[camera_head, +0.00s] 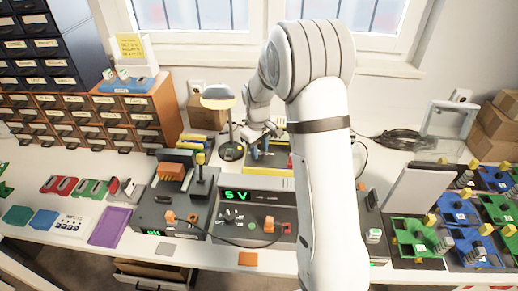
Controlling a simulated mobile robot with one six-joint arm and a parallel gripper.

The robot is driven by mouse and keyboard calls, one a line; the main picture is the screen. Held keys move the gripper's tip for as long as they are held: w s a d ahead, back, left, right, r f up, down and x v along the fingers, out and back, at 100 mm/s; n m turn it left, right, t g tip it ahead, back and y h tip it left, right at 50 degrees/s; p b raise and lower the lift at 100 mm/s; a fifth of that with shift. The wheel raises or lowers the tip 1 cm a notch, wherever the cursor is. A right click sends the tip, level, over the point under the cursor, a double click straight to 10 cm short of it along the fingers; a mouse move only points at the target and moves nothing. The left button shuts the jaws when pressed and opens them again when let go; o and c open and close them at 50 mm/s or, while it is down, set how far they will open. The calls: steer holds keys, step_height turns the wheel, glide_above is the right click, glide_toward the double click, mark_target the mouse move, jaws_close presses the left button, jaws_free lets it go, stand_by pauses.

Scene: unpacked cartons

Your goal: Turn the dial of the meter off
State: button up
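A dark bench unit with a green lit display reading about "5 V" (237,195) stands on the bench at the middle, left of my arm. I take it as the meter, but I cannot be sure. An orange knob-like part (269,224) shows on its front, and a dark cable runs across it; I cannot tell which part is the dial or where it points. My gripper (262,142) is small in view at the back of the bench, behind the unit and apart from it. Its fingers are too small to tell open from shut. My arm hides the area to the unit's right.
A dark station with an orange block (171,172) stands left of the unit. A lamp (218,103) rises behind. Drawer cabinets (84,116) fill the back left. Green and blue trays (414,236) crowd the right. A purple tray (110,226) lies front left.

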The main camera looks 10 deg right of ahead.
mark_target(259, 152)
steer(key=o, duration=0.4)
steer(key=shift+s+a+r, duration=0.1)
steer(key=shift+r, duration=1.85)
steer(key=shift+a+r, duration=0.1)
steer(key=shift+r, duration=1.85)
steer(key=shift+s+r, duration=0.1)
steer(key=s+r+m+t, duration=0.1)
steer(key=s+r+m, duration=0.2)
steer(key=s, duration=1.1)
steer(key=s+r+m+t, duration=0.1)
steer(key=s+r+m, duration=0.2)
steer(key=s, duration=1.1)
steer(key=shift+s+d+r+y, duration=0.25)
steer(key=shift+r+y, duration=0.05)
steer(key=shift+r, duration=0.1)
